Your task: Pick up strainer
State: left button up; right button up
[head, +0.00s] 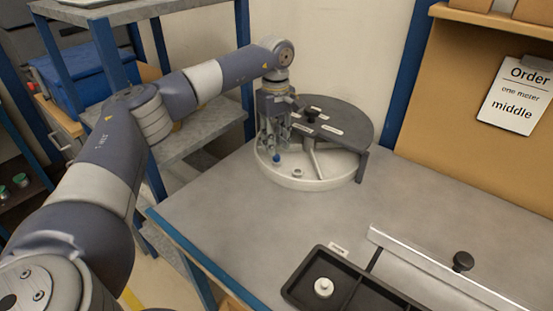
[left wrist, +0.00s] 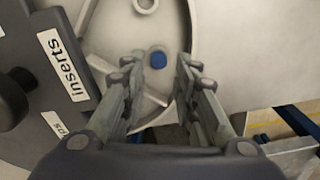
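A small blue round piece (head: 276,158), which may be the strainer, lies in the open sector of the round, pale carousel tray (head: 305,184). It also shows in the left wrist view (left wrist: 157,60), between the two fingertips. My left gripper (head: 273,146) points down over that sector with its fingers apart and nothing held. Whether the fingertips are level with the piece or above it I cannot tell. A pale ring-shaped piece (head: 297,173) lies in the same tray; it shows at the top edge of the left wrist view (left wrist: 145,4). My right gripper is not in view.
A dark, labelled cover (head: 335,122) with a knob hides much of the carousel. A black tray (head: 294,288) with a white round part (head: 323,287) stands at the front. A metal rail (head: 440,272) is beside it. The middle of the grey bench (head: 420,205) is clear.

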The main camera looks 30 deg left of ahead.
aim_at(276, 156)
pick_arm(q)
notch_tip(276, 156, down, 4)
jog(key=shift+w+f, duration=0.1)
jog(key=shift+d, duration=0.1)
jog(key=c, duration=0.6)
jog(key=shift+o, duration=0.2)
jog(key=shift+p, duration=0.3)
